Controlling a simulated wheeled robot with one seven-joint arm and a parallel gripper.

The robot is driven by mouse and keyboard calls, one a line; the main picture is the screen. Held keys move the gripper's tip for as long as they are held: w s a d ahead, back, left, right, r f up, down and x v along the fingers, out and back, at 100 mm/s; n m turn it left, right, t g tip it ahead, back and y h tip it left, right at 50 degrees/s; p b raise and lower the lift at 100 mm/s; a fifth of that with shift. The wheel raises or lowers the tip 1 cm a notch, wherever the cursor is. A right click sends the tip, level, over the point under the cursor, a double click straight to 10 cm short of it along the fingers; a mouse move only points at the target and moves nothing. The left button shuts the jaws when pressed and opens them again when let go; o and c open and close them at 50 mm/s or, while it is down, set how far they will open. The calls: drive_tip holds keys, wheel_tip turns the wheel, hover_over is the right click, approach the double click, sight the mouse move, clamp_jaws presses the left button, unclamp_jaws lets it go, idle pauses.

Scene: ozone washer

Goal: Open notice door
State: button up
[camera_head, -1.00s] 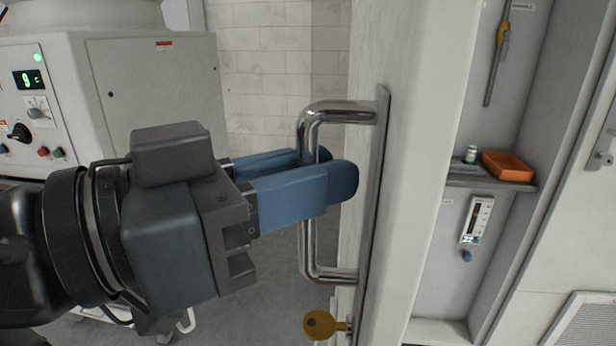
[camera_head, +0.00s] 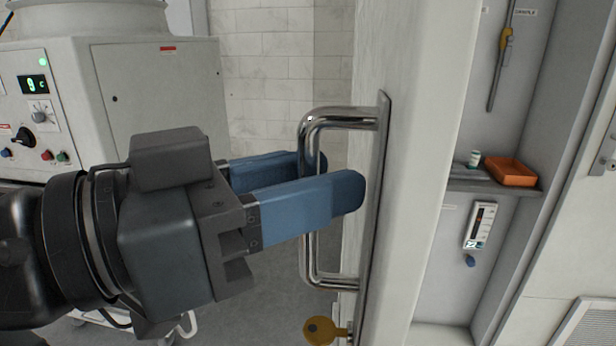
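A white door (camera_head: 415,150) stands at the middle right, its edge turned towards me, with a recess showing to its right. Its shiny metal bar handle (camera_head: 345,119) is on the left face, fixed to a long metal plate. A brass key (camera_head: 321,331) sticks out below the handle. My gripper (camera_head: 330,178) reaches in from the left with two blue fingers. The fingers are open, one on the near side of the vertical bar and one on the far side. The near finger hides the middle of the bar. I cannot tell whether either finger touches it.
A shelf (camera_head: 480,186) in the recess holds an orange tray (camera_head: 511,172) and a small bottle (camera_head: 474,159). A gauge (camera_head: 480,225) hangs below. A grey machine (camera_head: 160,110) with a control panel stands at the left, before a tiled wall (camera_head: 270,80).

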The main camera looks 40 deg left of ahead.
drive_tip(key=v, duration=0.7)
drive_tip(key=shift+s+b, duration=0.25)
drive_tip(key=shift+b, duration=0.2)
drive_tip(key=shift+a, duration=0.1)
